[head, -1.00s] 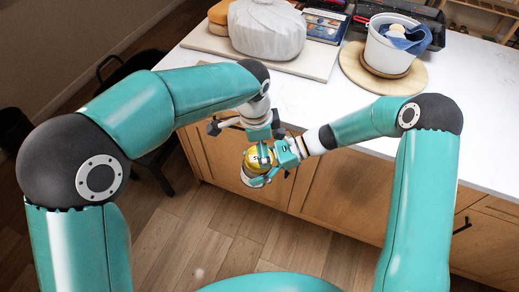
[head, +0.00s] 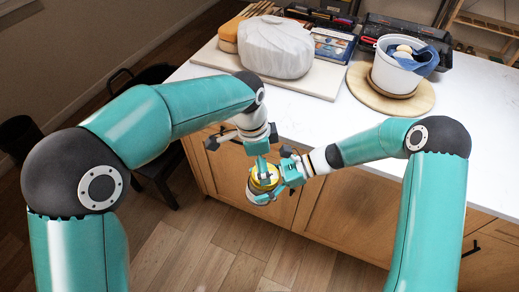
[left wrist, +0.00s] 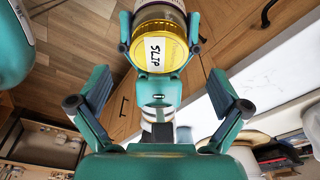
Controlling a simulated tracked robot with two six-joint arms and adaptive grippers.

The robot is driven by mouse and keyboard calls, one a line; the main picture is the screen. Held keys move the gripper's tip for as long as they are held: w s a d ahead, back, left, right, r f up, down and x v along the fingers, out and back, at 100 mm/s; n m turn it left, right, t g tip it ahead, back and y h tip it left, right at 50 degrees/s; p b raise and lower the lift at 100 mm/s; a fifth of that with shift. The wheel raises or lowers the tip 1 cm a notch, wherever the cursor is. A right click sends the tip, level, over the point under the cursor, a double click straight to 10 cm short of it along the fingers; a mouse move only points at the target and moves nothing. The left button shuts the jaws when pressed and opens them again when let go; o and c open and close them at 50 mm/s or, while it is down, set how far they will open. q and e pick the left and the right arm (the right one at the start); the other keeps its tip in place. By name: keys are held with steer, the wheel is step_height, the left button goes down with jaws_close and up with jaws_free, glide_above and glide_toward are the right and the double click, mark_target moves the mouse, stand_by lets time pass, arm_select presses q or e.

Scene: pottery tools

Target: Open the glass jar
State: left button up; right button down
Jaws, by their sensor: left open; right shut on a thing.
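The glass jar (left wrist: 158,13) has a yellow lid (left wrist: 160,52) on it, with a white label reading "SLIP". The lid faces the left wrist camera, and it also shows as gold in the head view (head: 264,178). My right gripper (head: 270,181) is shut on the jar and holds it in the air in front of the counter; its fingers lie on both sides of the jar in the left wrist view. My left gripper (left wrist: 160,88) is open and empty, its fingers apart and short of the lid. In the head view it is close above the jar, partly hidden by its own wrist.
The white counter (head: 310,118) is behind the jar, with wooden cabinet fronts below. On it are a wrapped clay block (head: 276,48) and a white bucket (head: 394,72) on a round wooden board (head: 424,97). A dark chair (head: 160,172) stands at left. The counter's front is clear.

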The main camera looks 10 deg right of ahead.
arm_select(q)
steer(key=shift+d+f, duration=0.2)
steer(key=shift+f, duration=0.95)
steer(key=shift+d+f, duration=0.15)
steer(key=shift+f, duration=1)
steer(key=c, duration=1.3)
steer(key=shift+n+t, duration=0.5)
steer(key=shift+n, duration=1.2)
steer(key=o, duration=1.3)
steer(key=shift+r, duration=0.15)
